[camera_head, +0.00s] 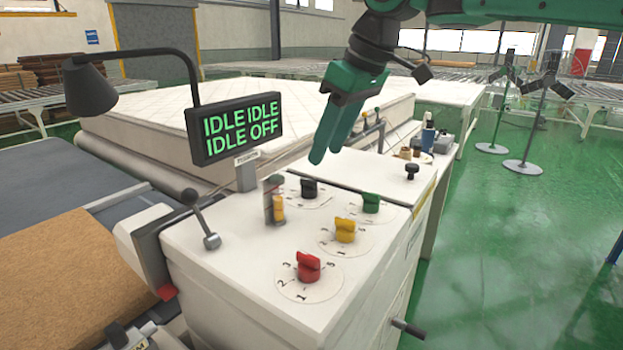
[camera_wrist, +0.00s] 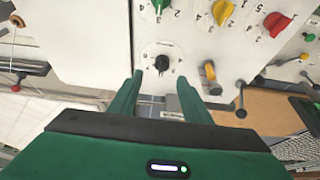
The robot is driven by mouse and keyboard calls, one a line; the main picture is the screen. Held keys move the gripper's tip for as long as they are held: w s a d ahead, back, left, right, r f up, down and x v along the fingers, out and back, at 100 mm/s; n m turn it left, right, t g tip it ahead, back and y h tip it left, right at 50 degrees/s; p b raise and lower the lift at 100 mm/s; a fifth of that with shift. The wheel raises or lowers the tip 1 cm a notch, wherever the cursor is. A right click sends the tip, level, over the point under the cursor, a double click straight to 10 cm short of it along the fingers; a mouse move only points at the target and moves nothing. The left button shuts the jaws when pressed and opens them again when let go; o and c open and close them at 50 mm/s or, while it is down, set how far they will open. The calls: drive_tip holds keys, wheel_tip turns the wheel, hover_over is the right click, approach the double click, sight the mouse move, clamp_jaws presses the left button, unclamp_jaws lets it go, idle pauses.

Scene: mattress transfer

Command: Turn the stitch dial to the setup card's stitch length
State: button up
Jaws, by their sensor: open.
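Four dials with numbered white faces sit on the white control console: a black dial (camera_head: 309,189), a green dial (camera_head: 371,203), a yellow dial (camera_head: 345,230) and a red dial (camera_head: 308,266). I cannot read which is the stitch dial. My gripper (camera_head: 319,160) is open and empty, fingers pointing down, above and behind the black dial. In the wrist view the black dial (camera_wrist: 162,64) lies just beyond and between the open fingertips (camera_wrist: 162,80), apparently untouched. Its setting is too small to read. I cannot make out a setup card.
A display (camera_head: 238,128) reading IDLE IDLE IDLE OFF stands on the console (camera_head: 235,262), left of my gripper. A lever (camera_head: 202,222), an orange-yellow part (camera_head: 279,209) and a black knob (camera_head: 412,170) also rise from it. A white mattress (camera_head: 150,125) lies behind.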

sight(312, 181)
drive_tip(key=x, duration=0.9)
drive_tip(key=shift+a+r, duration=0.1)
drive_tip(key=c, duration=1)
